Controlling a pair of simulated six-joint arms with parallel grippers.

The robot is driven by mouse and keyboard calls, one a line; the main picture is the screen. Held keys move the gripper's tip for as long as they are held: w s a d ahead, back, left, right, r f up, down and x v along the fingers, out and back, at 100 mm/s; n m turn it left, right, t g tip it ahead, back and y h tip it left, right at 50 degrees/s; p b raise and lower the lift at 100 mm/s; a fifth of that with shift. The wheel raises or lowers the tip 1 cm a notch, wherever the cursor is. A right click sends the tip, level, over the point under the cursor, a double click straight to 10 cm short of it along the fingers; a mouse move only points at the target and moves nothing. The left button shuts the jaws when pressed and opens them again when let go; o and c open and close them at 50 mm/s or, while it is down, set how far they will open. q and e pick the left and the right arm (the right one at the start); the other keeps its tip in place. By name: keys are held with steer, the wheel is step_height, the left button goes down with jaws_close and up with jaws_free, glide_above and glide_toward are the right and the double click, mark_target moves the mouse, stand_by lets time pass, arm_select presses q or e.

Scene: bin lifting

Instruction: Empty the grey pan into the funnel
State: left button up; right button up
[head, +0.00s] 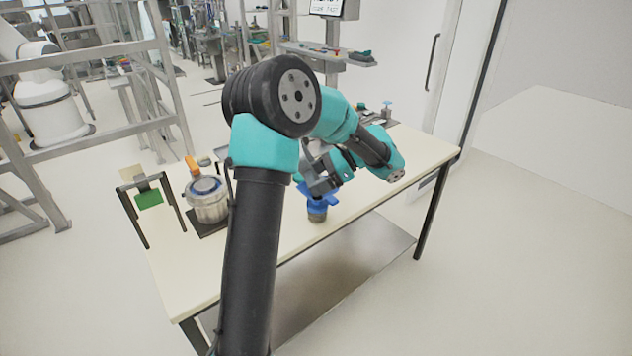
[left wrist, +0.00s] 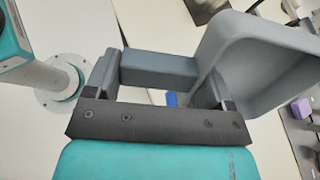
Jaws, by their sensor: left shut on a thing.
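My left gripper (head: 322,172) is over the table by the blue funnel (head: 318,194), which sits on a small dark jar (head: 317,214). In the left wrist view the left gripper (left wrist: 155,78) is shut on the handle of the grey pan (left wrist: 262,62). The pan extends to the upper right there, and its smooth grey inside faces the camera. No contents show on the visible part of it. In the head view the arm and gripper hide most of the pan. A small blue patch, perhaps the funnel, shows below the handle. My right gripper is not in view.
The pale table (head: 185,275) holds a metal pot (head: 207,205) on a dark base and a black frame (head: 150,205) with a green piece at its left end. Small items (head: 386,110) stand at the far right end. The front right tabletop is clear.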

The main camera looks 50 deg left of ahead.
arm_select(q)
steer(key=shift+f, duration=0.1)
steer(key=shift+s+a+f+t, duration=0.4)
steer(key=shift+s, duration=0.15)
steer(key=shift+h, duration=0.3)
steer(key=shift+s+a+f+t+h, duration=0.15)
steer(key=shift+s+t+h, duration=0.15)
steer(key=shift+t, duration=0.25)
steer(key=shift+s+a+t+h, duration=0.15)
steer(key=shift+t+h, duration=0.15)
steer(key=shift+t, duration=0.25)
steer(key=shift+f+t, duration=0.1)
steer(key=shift+t, duration=0.2)
steer(key=shift+s+a+f+t+h, duration=0.15)
steer(key=shift+s+f+t+h, duration=0.15)
steer(key=shift+t+h, duration=0.5)
steer(key=shift+s+f+t+h, duration=0.1)
steer(key=shift+f+t+h, duration=0.25)
steer(key=shift+t, duration=0.45)
